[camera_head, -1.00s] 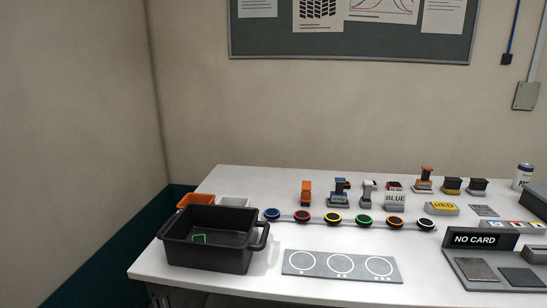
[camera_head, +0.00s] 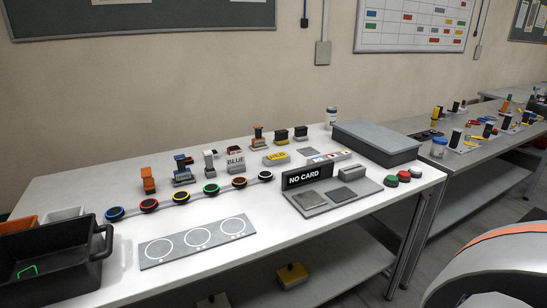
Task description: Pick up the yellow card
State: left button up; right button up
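I cannot pick out the yellow card with certainty. A narrow rack (camera_head: 329,157) at the back of the near table holds small coloured pieces, too small to tell apart clearly. A block with a yellow lettered face (camera_head: 277,158) stands to its left, beside a block marked BLUE (camera_head: 236,161). A grey card station (camera_head: 330,196) has two dark pads and a black sign reading NO CARD (camera_head: 307,175). Neither gripper is in view.
A black bin (camera_head: 52,262) stands at the left. A row of coloured round buttons (camera_head: 210,188) and a plate with three circles (camera_head: 196,240) lie in front. A grey box (camera_head: 376,142) stands at the back right. A large curved orange-and-grey object (camera_head: 492,268) fills the lower right corner.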

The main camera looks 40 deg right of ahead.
aim_at(275, 156)
jog(key=k+l, duration=0.2)
jog(key=l, duration=0.2)
jog(key=k+l, duration=0.2)
jog(key=l, duration=0.15)
jog(key=k+l+z, duration=0.1)
jog(key=l+z, duration=0.25)
jog(key=k+l+z, duration=0.1)
jog(key=l+z, duration=0.25)
jog(key=j, duration=0.1)
